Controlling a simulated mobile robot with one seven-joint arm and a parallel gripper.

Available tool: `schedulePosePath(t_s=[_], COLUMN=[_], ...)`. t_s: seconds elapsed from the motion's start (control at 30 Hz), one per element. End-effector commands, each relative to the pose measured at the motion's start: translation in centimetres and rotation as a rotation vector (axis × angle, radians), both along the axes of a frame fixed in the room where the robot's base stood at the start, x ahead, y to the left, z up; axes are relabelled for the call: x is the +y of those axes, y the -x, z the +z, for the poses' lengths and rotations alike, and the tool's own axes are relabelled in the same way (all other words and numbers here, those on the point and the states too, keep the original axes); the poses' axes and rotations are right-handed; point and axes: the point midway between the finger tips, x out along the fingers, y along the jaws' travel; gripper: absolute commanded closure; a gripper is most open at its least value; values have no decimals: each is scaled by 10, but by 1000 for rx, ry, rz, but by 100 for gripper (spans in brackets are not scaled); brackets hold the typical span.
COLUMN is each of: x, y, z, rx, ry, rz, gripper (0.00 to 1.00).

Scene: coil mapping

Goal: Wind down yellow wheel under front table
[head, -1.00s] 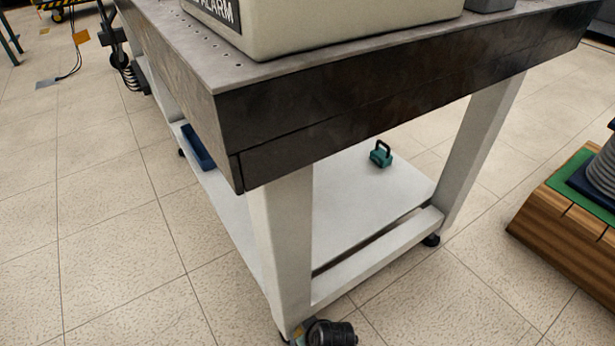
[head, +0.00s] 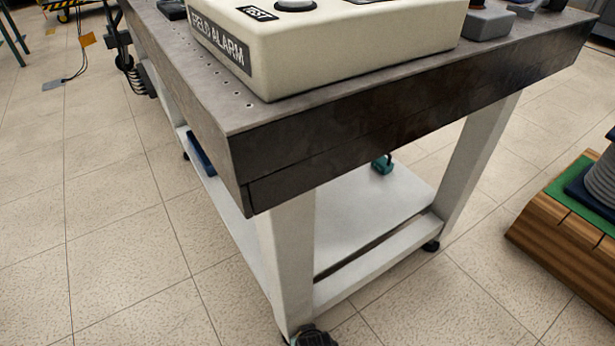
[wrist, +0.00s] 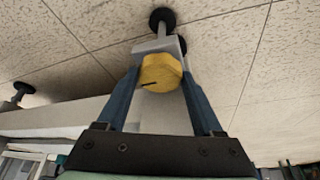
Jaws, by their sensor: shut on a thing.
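The front table (head: 400,105) has a dark top edge and white legs in the head view. In the wrist view the yellow wheel (wrist: 160,73) is a faceted knob with a dark mark on its face. It sits at the foot of a white table leg, beside a round black foot pad (wrist: 162,19). My gripper (wrist: 160,82) is shut on the yellow wheel, with one blue finger on each side. In the head view a dark part of my arm (head: 312,337) shows at the bottom edge, by the near leg's foot; the wheel is hidden there.
A cream box marked FIELD ALARM (head: 330,50) stands on the table. A teal block with a handle (head: 383,165) is on the white lower shelf (head: 360,205). A wooden stand with a green top (head: 560,225) is at the right.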

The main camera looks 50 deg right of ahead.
Motion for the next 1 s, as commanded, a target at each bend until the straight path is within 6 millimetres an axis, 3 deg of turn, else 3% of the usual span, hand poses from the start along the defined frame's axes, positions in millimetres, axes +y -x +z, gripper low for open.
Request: schedulePosePath(t_s=[0.13, 0.17, 0.3, 0.67, 1.0], x=[0, 0, 0, 1, 12], y=[0, 0, 0, 1, 16], z=[0, 0, 0, 4, 54], rx=[2, 1, 0, 0, 1], ry=[-1, -2, -1, -1, 0], rz=[0, 0, 0, 1, 3], gripper=[87, 26, 2, 2, 2])
